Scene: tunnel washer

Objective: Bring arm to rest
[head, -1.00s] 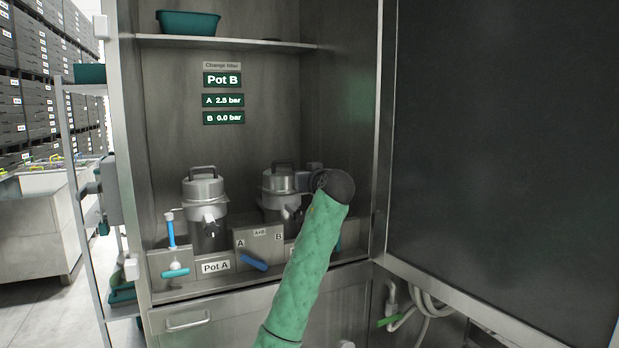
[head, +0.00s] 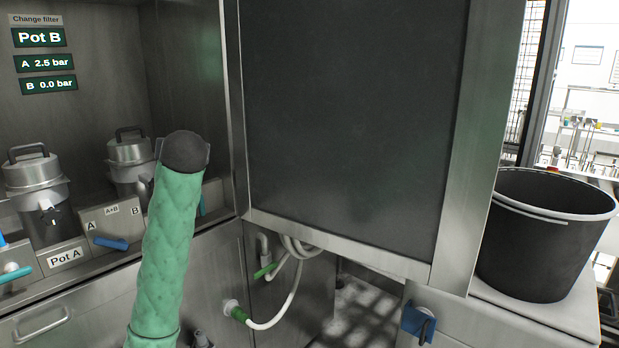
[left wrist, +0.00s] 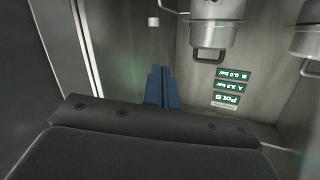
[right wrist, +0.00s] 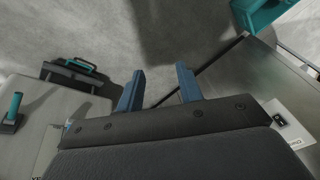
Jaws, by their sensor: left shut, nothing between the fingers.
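My left arm, in a green sleeve (head: 165,250), rises in the head view in front of the filter cabinet, just right of pot B (head: 128,160) in the picture. Its fingers are hidden there behind the dark wrist end. In the left wrist view my left gripper (left wrist: 161,72) has its blue fingers together with nothing between them. A pot with a black handle (left wrist: 210,35) shows upside down above, apart from the fingers. My right arm is outside the head view. In the right wrist view my right gripper (right wrist: 160,70) is open and empty, its blue fingers spread above the floor.
A dark cabinet door panel (head: 345,120) stands right of my left arm. A black bucket (head: 540,250) stands on a metal unit at the right. A white hose (head: 285,305) hangs below. A black case with a teal handle (right wrist: 78,72) shows in the right wrist view.

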